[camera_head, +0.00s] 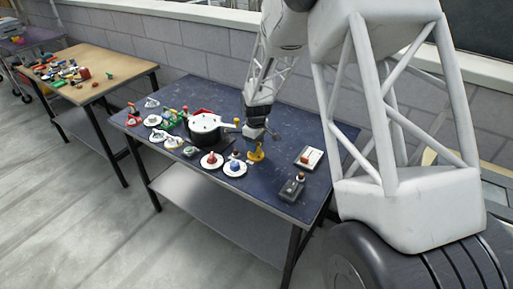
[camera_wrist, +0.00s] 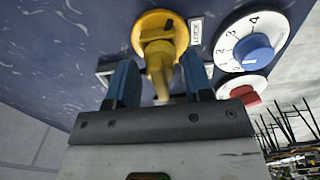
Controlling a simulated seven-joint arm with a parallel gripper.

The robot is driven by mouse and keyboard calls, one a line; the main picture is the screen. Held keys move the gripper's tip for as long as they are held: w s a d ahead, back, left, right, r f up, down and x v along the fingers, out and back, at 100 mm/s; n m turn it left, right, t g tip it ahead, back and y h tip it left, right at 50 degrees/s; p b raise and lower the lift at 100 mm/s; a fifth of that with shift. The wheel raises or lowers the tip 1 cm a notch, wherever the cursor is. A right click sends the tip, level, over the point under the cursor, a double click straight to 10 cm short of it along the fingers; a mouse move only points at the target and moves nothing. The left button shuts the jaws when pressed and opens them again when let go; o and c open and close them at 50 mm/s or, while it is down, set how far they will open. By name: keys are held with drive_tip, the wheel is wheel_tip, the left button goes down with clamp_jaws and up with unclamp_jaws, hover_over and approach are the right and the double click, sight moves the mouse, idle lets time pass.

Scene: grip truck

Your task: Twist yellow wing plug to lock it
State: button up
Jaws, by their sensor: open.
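The yellow wing plug (camera_wrist: 158,38) stands on the dark blue table panel at the top middle of the wrist view. A white label reading LOCK (camera_wrist: 196,31) lies to the right of its round base. My gripper (camera_wrist: 158,64) is open, with one blue finger on each side of the plug's narrow wing. A gap shows between the wing and each finger. In the head view the yellow plug (camera_head: 255,154) is just below my gripper (camera_head: 257,136).
A white numbered dial with a blue knob (camera_wrist: 253,50) is close right of the plug. A dial with a red knob (camera_wrist: 245,94) is beside it.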

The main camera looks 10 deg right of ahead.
drive_tip(key=shift+c, duration=0.3)
drive_tip(key=c, duration=0.7)
drive_tip(key=shift+m, duration=0.3)
drive_tip(key=shift+m, duration=0.8)
drive_tip(key=shift+m, duration=0.3)
